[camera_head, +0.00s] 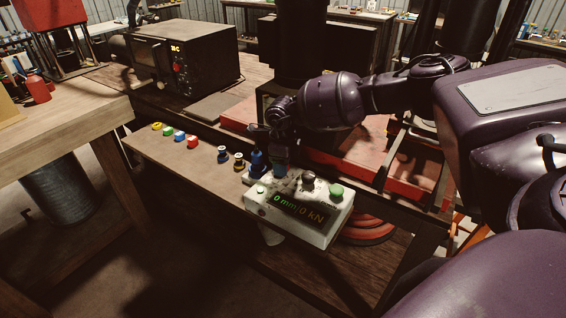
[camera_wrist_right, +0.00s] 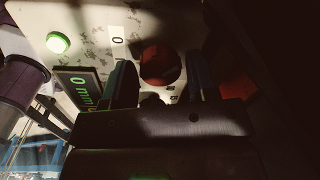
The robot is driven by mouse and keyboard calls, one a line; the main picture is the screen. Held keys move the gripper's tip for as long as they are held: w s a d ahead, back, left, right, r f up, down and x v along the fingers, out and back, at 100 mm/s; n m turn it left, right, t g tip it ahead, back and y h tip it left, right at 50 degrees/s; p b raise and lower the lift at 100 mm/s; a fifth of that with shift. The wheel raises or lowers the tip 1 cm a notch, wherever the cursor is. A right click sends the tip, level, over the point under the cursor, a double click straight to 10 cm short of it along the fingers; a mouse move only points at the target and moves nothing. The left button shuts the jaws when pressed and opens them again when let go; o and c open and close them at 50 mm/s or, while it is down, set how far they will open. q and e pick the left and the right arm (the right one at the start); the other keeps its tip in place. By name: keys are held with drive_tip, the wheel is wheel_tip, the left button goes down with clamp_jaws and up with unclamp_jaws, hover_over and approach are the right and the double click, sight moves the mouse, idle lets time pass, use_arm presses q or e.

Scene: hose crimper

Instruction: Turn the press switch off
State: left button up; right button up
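The white press control box (camera_head: 321,232) sits on the bench edge in the head view, its green display (camera_head: 298,208) reading 0 mm/0 kN. It has a green button (camera_head: 336,190) and a dark knob (camera_head: 308,183). My right gripper (camera_head: 270,165) is low over the box's far left part. In the right wrist view the two fingers (camera_wrist_right: 163,82) stand apart, with a dark red round part (camera_wrist_right: 159,64) of the panel showing between them. The switch's exact position and any finger contact are hard to tell. My left gripper is out of view.
Several coloured fittings (camera_head: 193,142) line the bench strip left of the box. A black machine (camera_head: 185,57) with a red-lit display stands behind. A red press base (camera_head: 404,187) lies right of the gripper. A wooden table (camera_head: 85,100) is at left.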

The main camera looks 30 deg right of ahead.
drive_tip(key=c, duration=0.6)
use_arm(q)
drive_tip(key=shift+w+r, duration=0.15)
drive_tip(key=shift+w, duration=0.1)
use_arm(e)
drive_tip(key=shift+c, duration=0.2)
